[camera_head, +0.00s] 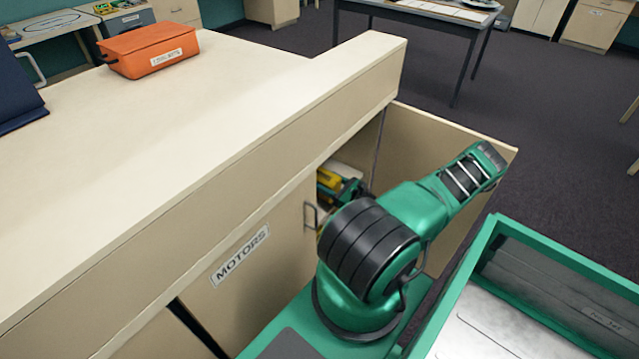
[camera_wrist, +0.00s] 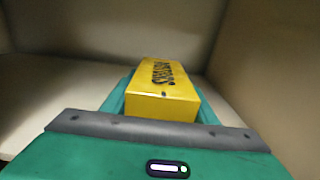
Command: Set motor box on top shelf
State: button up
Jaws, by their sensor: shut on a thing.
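The yellow motor box (camera_wrist: 162,92), with dark lettering on its top, is between the teal fingers of my gripper (camera_wrist: 160,84) in the wrist view. My gripper is shut on it. In the head view the box (camera_head: 327,180) shows in part inside the open cabinet marked MOTORS (camera_head: 240,258), with my gripper around it. A pale shelf surface (camera_wrist: 50,100) lies under and around the box in the wrist view. I cannot tell whether the box touches it. My arm and the cabinet front hide much of the inside.
The cabinet door (camera_head: 440,150) stands open on the right, close to my arm. The counter top (camera_head: 190,130) overhangs the opening. An orange case (camera_head: 150,50) sits on the counter. Cabinet walls rise on both sides in the wrist view. Dark floor is clear beyond the door.

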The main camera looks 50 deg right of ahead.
aim_at(336, 189)
jog(key=shift+f, duration=0.55)
jog(key=shift+f, duration=0.1)
jog(key=o, duration=1.5)
jog(key=s, duration=0.8)
jog(key=s+d, duration=0.1)
jog(key=s, duration=0.3)
